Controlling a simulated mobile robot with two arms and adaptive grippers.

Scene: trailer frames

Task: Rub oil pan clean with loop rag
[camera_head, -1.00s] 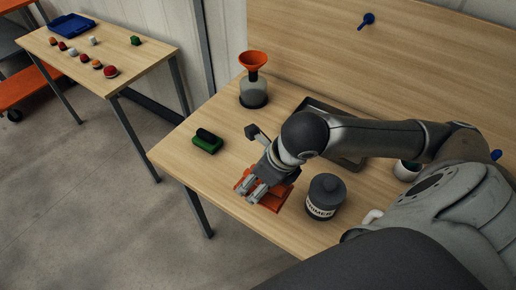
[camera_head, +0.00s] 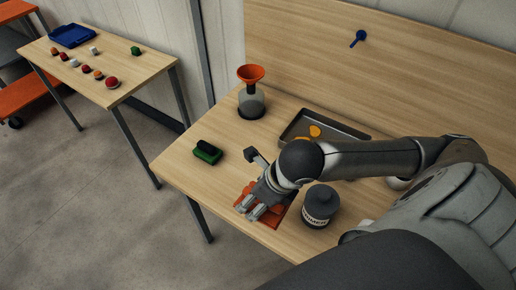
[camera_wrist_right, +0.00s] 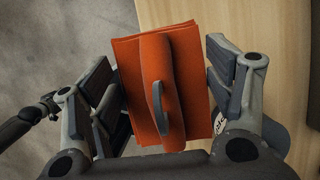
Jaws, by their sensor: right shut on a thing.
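The orange-red loop rag (camera_head: 272,214) lies near the table's front edge, with a raised fold and a grey loop in the right wrist view (camera_wrist_right: 193,75). My right gripper (camera_head: 248,208) is over the rag and partly covers it. My left gripper is not in view.
A dark labelled canister (camera_head: 320,205) stands close right of the rag. A green block with a black top (camera_head: 207,152) lies to the left. A bottle with an orange funnel (camera_head: 251,100) stands behind. A side table (camera_head: 125,75) holds small items and a blue tray (camera_head: 73,36).

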